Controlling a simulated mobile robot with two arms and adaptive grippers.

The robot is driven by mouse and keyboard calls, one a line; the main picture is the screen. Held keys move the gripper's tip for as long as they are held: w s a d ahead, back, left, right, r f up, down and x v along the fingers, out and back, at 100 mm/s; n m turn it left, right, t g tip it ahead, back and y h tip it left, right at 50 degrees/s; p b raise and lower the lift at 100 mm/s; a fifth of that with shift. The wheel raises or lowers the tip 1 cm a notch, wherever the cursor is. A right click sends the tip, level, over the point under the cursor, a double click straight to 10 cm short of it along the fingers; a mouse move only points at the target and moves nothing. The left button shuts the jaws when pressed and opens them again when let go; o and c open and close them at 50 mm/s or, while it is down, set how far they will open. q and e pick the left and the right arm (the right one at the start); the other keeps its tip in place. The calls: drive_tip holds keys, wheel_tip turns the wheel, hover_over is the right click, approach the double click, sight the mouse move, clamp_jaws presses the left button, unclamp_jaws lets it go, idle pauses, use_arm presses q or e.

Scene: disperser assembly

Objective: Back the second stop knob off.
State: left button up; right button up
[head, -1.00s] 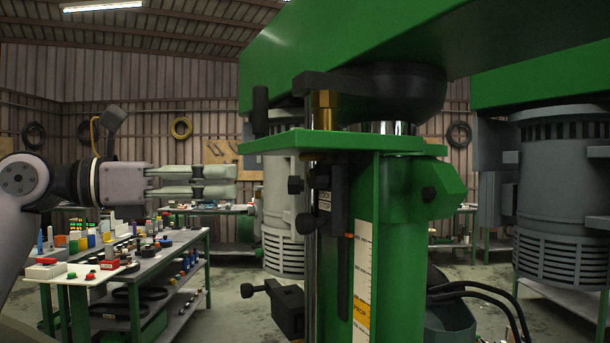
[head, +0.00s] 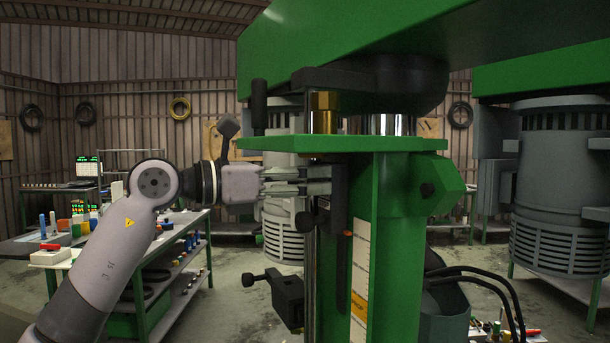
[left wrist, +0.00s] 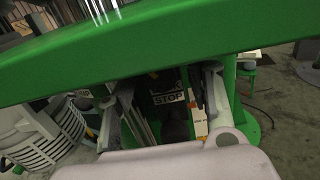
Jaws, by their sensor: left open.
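My left gripper (head: 318,180) reaches in from the left, under the green plate (head: 340,144) of the machine. Its open fingers are at the dark stop block on the column, covering most of the block and the upper black knob. A lower black knob (head: 304,222) shows just below the fingers. In the left wrist view the fingers stand apart on either side of the block, whose STOP label (left wrist: 169,97) lies between them. A dark round shape (left wrist: 175,125), perhaps a knob, sits below the label; contact cannot be told. My right gripper is out of view.
The green column (head: 396,240) with a white scale (head: 360,270) stands right of the gripper. A black clamp block (head: 289,297) with a side knob sits lower on the rod. A workbench (head: 185,232) with small parts is at the left.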

use_arm(q)
drive_tip(key=shift+c, duration=0.4)
clamp_jaws()
drive_tip(key=shift+n, duration=0.3)
drive_tip(key=n, duration=0.4)
drive_tip(key=shift+a+r, duration=0.1)
drive_tip(key=n, duration=0.6)
drive_tip(key=shift+n+p, duration=0.4)
drive_tip(key=n, duration=0.5)
drive_tip(key=shift+n, duration=0.3)
drive_tip(key=n+p, duration=0.1)
drive_tip(key=n, duration=0.3)
drive_tip(key=shift+n, duration=0.3)
